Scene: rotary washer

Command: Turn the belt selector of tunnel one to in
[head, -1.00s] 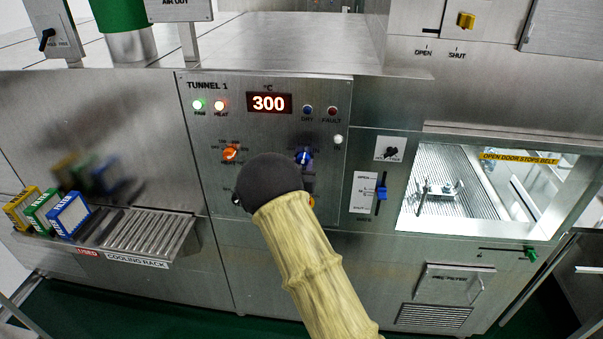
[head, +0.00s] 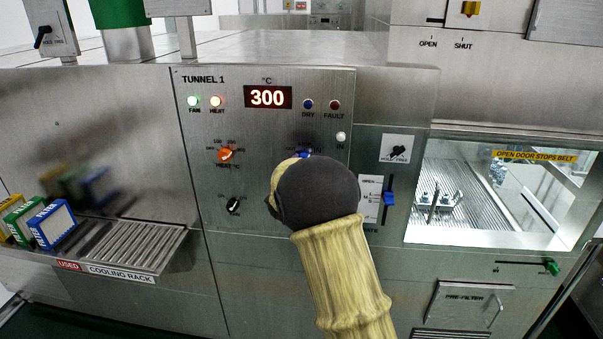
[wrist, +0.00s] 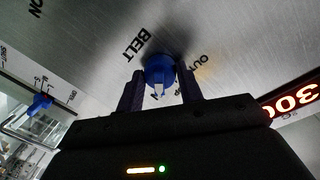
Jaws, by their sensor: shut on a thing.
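The belt selector is a blue knob (wrist: 160,68) with a pale pointer mark, beside the lettering BELT and OUT in the wrist view. My gripper (wrist: 160,80) has one dark finger on each side of the knob and is shut on it. The pale mark faces toward my gripper; I cannot tell for sure which label it points to. In the head view only a bit of the blue knob (head: 304,154) shows above my dark wrist, which hides the fingers. The tunnel one panel (head: 225,125) carries a display reading 300.
An orange knob (head: 225,155) and a black knob (head: 233,205) sit left of my arm on the panel. A blue slider (head: 389,198) and a black switch (head: 398,151) are to the right. A cooling rack (head: 125,247) juts out at lower left.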

